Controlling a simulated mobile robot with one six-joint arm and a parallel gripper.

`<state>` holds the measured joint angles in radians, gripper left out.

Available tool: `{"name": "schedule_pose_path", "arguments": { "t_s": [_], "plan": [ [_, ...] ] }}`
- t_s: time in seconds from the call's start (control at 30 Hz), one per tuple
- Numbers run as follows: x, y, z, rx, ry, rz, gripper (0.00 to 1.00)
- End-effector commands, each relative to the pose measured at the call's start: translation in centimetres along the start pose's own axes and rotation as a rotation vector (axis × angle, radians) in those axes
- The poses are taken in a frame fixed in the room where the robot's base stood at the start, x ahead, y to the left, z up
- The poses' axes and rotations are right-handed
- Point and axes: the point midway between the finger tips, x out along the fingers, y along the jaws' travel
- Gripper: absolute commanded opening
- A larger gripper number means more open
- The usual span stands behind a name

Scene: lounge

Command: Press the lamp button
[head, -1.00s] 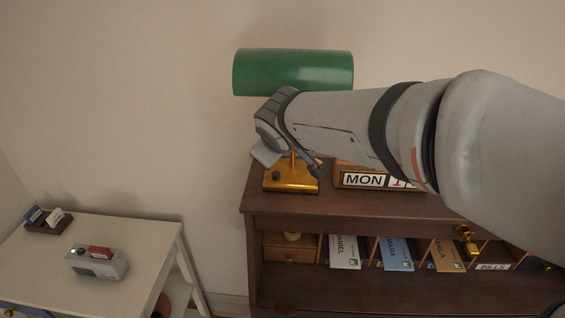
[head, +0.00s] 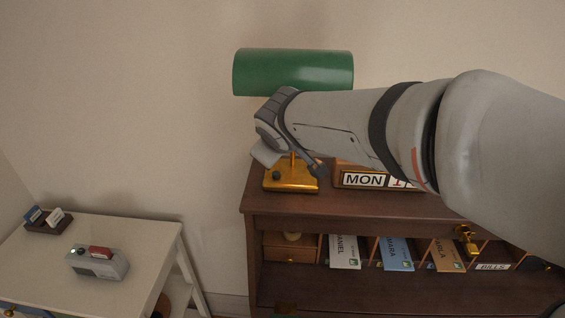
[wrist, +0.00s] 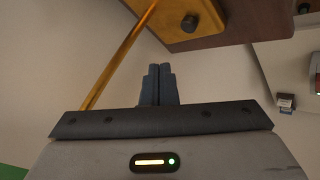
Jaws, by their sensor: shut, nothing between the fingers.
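The desk lamp has a green shade (head: 293,72) and a brass base (head: 300,186) on top of the wooden desk. A dark round button (head: 276,175) sits on the left of the base. In the wrist view the button (wrist: 189,23) stands out from the brass base (wrist: 170,14), and the brass stem (wrist: 120,52) slants down to the left. My gripper (wrist: 158,70) is shut and empty, with its fingertips below and left of the button in that picture, apart from it. In the head view my arm's end covers part of the stem.
The wooden desk (head: 345,228) holds a calendar block (head: 365,180) close to the right of the lamp base, and letters in slots below. A white side table (head: 140,245) at left bears a small grey device (head: 97,265) and a card holder (head: 48,220).

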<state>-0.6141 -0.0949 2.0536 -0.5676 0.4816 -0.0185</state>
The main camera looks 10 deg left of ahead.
Motion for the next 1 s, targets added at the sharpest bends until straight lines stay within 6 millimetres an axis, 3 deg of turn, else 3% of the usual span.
{"name": "schedule_pose_path", "arguments": {
  "t_s": [0.37, 1.0],
  "plan": [
    [-0.8, -0.2, -0.2, 0.056, -0.007, 0.001, 0.00],
    [-9.0, -1.8, -0.8, 0.832, -0.072, 0.111, 0.00]
  ]
}}
